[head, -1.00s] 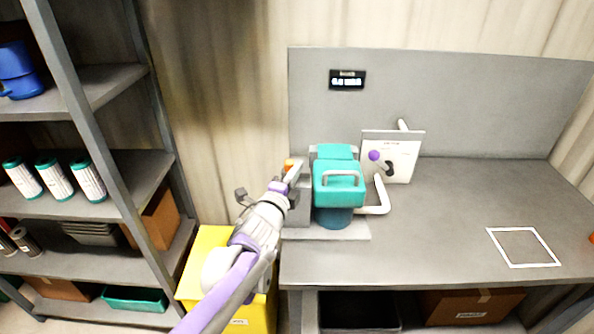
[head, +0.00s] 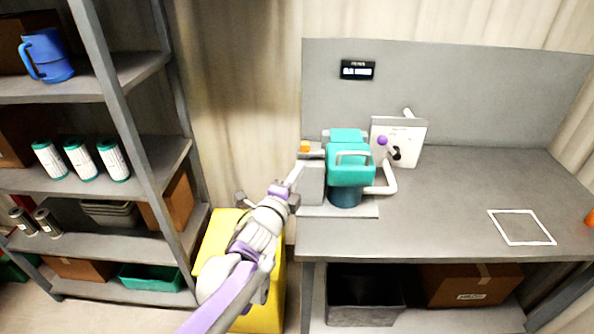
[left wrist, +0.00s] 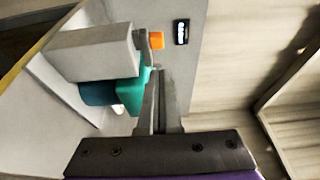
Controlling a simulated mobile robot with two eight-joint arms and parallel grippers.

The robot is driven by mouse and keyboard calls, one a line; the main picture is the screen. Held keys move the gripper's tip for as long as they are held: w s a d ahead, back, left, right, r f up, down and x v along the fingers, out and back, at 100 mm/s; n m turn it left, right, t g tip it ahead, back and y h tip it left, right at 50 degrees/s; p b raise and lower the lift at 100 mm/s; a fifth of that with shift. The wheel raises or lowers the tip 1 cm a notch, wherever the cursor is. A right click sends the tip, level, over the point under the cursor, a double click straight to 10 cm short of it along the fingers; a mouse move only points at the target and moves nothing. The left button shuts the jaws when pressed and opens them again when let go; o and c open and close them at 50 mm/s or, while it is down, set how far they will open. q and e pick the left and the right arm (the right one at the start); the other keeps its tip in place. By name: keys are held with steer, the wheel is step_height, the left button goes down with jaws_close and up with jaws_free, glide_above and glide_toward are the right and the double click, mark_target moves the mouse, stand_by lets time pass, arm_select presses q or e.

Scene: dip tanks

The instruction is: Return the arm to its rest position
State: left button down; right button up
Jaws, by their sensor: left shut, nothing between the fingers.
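My left arm reaches in from the bottom of the head view. Its gripper (head: 296,174) is shut and empty, just left of the grey box of the teal-lidded device (head: 350,170) at the bench's left end. In the left wrist view the shut fingers (left wrist: 160,75) point up past the device's teal part (left wrist: 133,95) and grey box (left wrist: 92,52). An orange button (head: 304,146) sits on top of the grey box; it also shows in the left wrist view (left wrist: 156,40). I cannot tell whether the fingers touch the box. My right gripper is not in view.
A grey bench (head: 450,200) with a back panel and a small display (head: 357,69) stands right. A yellow bin (head: 262,312) is below my arm. A shelf rack (head: 150,150) with cartridges and a blue jug (head: 46,56) stands left. The bench's middle is clear.

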arm_select(q)
steer(key=shift+w+d+f, duration=0.1)
steer(key=shift+w, duration=0.15)
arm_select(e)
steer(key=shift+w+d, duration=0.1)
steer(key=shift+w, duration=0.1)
arm_select(q)
steer(key=shift+s, duration=0.1)
steer(key=s+a+f+n+g+y+p, duration=0.1)
steer(key=s+a+f+n+g+y, duration=0.15)
steer(key=s+a+n, duration=0.45)
steer(key=s+a+f+n+g+y+p, duration=0.1)
steer(key=s+a+f+n+g+y, duration=0.1)
steer(key=s+a+f+n+y, duration=0.35)
steer(key=s+a+f+n+g, duration=0.1)
steer(key=s+f+n+g, duration=0.1)
steer(key=s, duration=0.5)
steer(key=s+a+f+n+g+h+p, duration=0.1)
steer(key=s+f+n+g, duration=0.1)
steer(key=s, duration=0.4)
steer(key=s+a+f+n+g+h, duration=0.1)
steer(key=s+f+n+g, duration=0.2)
steer(key=s, duration=0.4)
steer(key=shift+s+f+n, duration=0.35)
steer(key=shift+f+n, duration=0.45)
steer(key=shift+n, duration=0.45)
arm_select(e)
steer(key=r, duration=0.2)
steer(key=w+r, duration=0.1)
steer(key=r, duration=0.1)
